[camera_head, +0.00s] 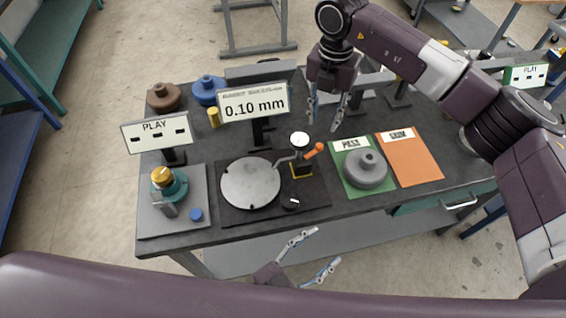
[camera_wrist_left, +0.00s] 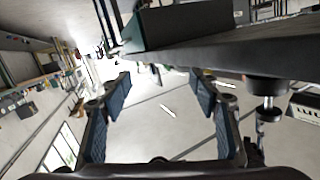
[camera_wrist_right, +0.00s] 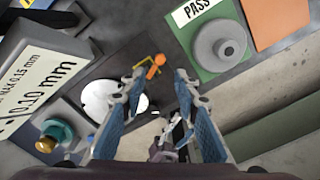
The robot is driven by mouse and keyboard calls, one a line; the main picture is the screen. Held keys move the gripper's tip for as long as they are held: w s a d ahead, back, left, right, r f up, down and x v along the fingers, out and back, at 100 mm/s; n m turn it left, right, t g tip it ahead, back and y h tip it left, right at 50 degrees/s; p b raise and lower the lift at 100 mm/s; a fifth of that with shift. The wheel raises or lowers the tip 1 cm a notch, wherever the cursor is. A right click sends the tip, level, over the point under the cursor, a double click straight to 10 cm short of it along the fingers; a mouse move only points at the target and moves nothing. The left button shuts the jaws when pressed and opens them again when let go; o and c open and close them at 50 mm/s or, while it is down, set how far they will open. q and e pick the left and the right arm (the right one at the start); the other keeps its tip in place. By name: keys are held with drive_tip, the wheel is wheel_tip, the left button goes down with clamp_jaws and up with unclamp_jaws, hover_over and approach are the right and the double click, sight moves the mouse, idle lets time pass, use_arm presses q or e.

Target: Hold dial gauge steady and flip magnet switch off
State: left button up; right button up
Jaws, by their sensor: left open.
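The dial gauge (camera_head: 299,139), with a white round face, stands upright on a black base with yellow edging (camera_head: 301,172) beside a round metal plate (camera_head: 250,184). An orange knob (camera_head: 316,150) sticks out to the base's right; I cannot tell if it is the magnet switch. My right gripper (camera_head: 322,124) is open and empty, above and behind the gauge. In the right wrist view the orange knob (camera_wrist_right: 155,72) shows between its fingertips, apparently beyond them. My left gripper (camera_head: 325,246) is open and empty in front of the table's front edge; its wrist view (camera_wrist_left: 160,80) shows floor between the fingers.
A display (camera_head: 253,105) reading 0.10 mm stands behind the plate. A green PASS mat (camera_head: 342,180) with a grey flanged part (camera_head: 365,168) and an orange mat (camera_head: 415,160) lie to the right. A PLAY display (camera_head: 156,132) and a teal fixture (camera_head: 171,185) are at left.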

use_arm(q)
drive_tip(key=w+a+r+n+t, duration=0.2)
drive_tip(key=w+a+r+t, duration=0.1)
drive_tip(key=w+r, duration=0.35)
drive_tip(key=n+t+y, duration=0.3)
drive_tip(key=n, duration=0.1)
approach(295, 149)
drive_tip(key=x, duration=0.5)
drive_tip(key=shift+w+r, duration=0.15)
drive_tip(key=shift+w, duration=0.1)
drive_tip(key=x, duration=0.7)
drive_tip(key=shift+d, duration=0.1)
drive_tip(key=shift+c, duration=0.5)
